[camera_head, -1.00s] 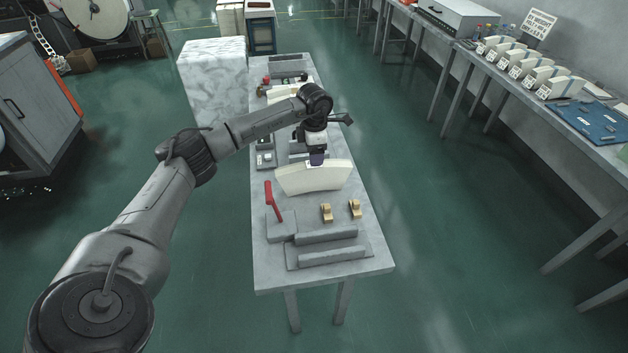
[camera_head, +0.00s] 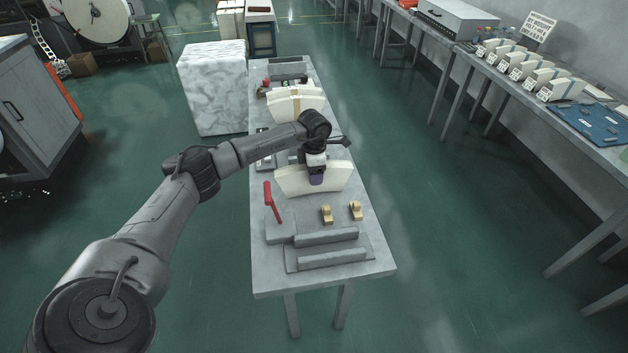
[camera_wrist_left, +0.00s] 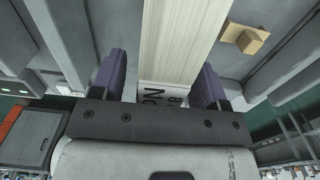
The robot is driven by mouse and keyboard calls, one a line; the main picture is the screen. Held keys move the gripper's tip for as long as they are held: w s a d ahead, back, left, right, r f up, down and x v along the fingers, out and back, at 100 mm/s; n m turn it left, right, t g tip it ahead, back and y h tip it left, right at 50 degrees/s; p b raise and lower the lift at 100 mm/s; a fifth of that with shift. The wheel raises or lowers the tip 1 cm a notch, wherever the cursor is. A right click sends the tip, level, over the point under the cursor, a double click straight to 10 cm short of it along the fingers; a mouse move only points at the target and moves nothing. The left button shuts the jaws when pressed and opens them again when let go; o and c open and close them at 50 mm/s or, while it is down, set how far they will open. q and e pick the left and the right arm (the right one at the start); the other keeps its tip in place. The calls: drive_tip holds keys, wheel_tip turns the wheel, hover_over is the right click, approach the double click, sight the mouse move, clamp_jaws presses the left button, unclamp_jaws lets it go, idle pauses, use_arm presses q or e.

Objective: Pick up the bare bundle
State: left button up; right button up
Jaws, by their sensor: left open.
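The bare bundle (camera_head: 292,181) is a cream, curved stack with no band, standing on the grey table. It also shows in the left wrist view (camera_wrist_left: 180,40) as a pale, finely lined strip with a printed white label at its near end. My left gripper (camera_head: 317,181) is at the middle of the bundle, pointing down. In the left wrist view my left gripper (camera_wrist_left: 160,82) has its two purple fingers apart, one on each side of the bundle, with gaps showing. The fingers hide part of the bundle's face in the head view. My right gripper is not in view.
A fixture with a red handle (camera_head: 273,202), two brass clamps (camera_head: 327,214) and grey rails (camera_head: 330,257) lies at the table's near end. A banded cream bundle (camera_head: 281,105) stands further back. A side bench (camera_head: 598,150) at right holds several labelled cream pieces.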

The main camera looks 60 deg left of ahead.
use_arm(q)
drive_tip(key=shift+r, duration=0.1)
clamp_jaws()
idle(0.5)
drive_tip(key=shift+r, duration=0.15)
